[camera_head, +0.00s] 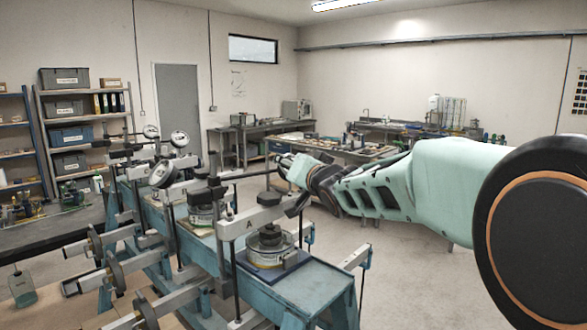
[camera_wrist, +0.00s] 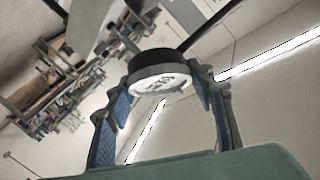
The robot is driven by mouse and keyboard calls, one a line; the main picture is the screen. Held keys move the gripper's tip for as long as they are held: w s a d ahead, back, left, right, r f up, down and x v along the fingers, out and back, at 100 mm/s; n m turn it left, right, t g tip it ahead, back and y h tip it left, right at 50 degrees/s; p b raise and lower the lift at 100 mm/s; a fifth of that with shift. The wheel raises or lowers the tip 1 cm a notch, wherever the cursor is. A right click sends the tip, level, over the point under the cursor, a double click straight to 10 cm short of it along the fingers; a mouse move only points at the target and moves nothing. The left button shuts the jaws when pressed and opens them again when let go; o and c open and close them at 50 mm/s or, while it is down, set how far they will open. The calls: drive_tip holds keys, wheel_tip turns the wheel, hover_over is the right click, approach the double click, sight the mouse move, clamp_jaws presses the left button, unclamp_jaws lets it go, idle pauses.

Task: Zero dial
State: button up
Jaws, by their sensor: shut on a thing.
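A dial gauge (camera_wrist: 165,83) with a black rim and a pale face sits between the fingers of my gripper (camera_wrist: 162,92) in the wrist view. The fingers, with blue pads, are shut on its rim from both sides. The face looks tilted toward the camera; its needle and figures are too small to read. In the head view my gripper (camera_head: 285,170) is at the end of a dark rod, above and behind the lever frame marked A (camera_head: 240,226). The gauge is not clearly visible there, near or behind the fingers.
Other dial gauges (camera_head: 162,173) stand on lever frames to the left. A round cell (camera_head: 270,243) sits on the blue bench (camera_head: 312,289) below. Weight hangers and lever arms crowd the front left. Shelves (camera_head: 85,130) and worktables line the walls. Open floor lies right of the bench.

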drive_tip(key=o, duration=1.2)
drive_tip(key=shift+s+d, duration=0.1)
drive_tip(key=v, duration=0.7)
drive_tip(key=shift+s, duration=0.2)
drive_tip(key=shift+r, duration=0.15)
